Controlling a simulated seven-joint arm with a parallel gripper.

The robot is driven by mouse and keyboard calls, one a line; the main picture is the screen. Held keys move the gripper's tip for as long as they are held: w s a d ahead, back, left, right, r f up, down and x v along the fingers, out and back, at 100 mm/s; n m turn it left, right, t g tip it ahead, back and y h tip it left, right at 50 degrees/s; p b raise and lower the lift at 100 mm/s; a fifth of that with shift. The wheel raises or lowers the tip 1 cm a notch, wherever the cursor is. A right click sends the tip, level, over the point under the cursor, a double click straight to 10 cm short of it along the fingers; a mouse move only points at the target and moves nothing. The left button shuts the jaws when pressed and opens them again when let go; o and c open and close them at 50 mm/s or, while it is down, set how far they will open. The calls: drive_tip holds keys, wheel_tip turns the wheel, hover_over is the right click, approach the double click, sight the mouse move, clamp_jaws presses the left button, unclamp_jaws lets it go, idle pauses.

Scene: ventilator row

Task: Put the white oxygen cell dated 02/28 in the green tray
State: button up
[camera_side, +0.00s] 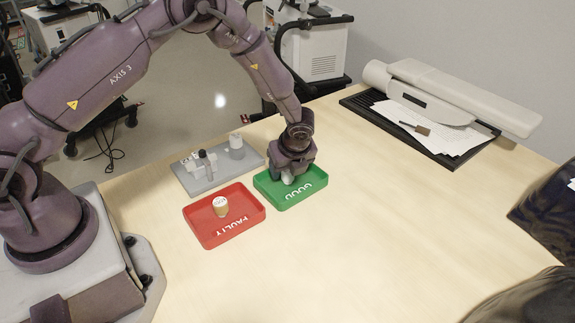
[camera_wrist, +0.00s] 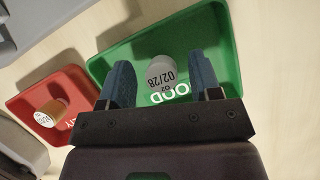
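The white oxygen cell (camera_wrist: 161,73) reads "O2 02/28" on its end in the wrist view. It is in the green tray (camera_wrist: 228,50), beside the white "GOOD" lettering. In the side view the cell (camera_side: 288,179) shows small and pale under my gripper (camera_side: 291,176), within the green tray (camera_side: 292,204). My gripper in the wrist view (camera_wrist: 162,82) has its two blue fingers on either side of the cell, with a visible gap on each side. It is open. Whether the cell rests fully on the tray floor is hard to tell.
A red "FAULTY" tray (camera_side: 241,233) holds a tan cell with a white top (camera_side: 221,206). A grey holder (camera_side: 187,184) with several small parts stands behind it. A black tray with papers (camera_side: 455,151) and a long white device (camera_side: 450,95) lie at the back right. The table's middle is clear.

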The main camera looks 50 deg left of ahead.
drive_tip(key=shift+r, duration=0.5)
drive_tip(key=s+d+r+n, duration=0.2)
drive_tip(key=s+r+n, duration=0.1)
drive_tip(key=r, duration=0.7)
drive_tip(key=s+d+r+n, duration=0.2)
drive_tip(key=r, duration=0.9)
drive_tip(key=s+r+n+t+h, duration=0.2)
drive_tip(key=s+r+n, duration=0.3)
drive_tip(key=s, duration=0.5)
drive_tip(key=s+r+n+t+h, duration=0.2)
drive_tip(key=s+r+n, duration=0.3)
drive_tip(key=s+n, duration=0.5)
drive_tip(key=shift+s+n+t, duration=0.3)
drive_tip(key=shift+s, duration=0.2)
drive_tip(key=shift+d+r, duration=0.1)
drive_tip(key=shift+r, duration=0.05)
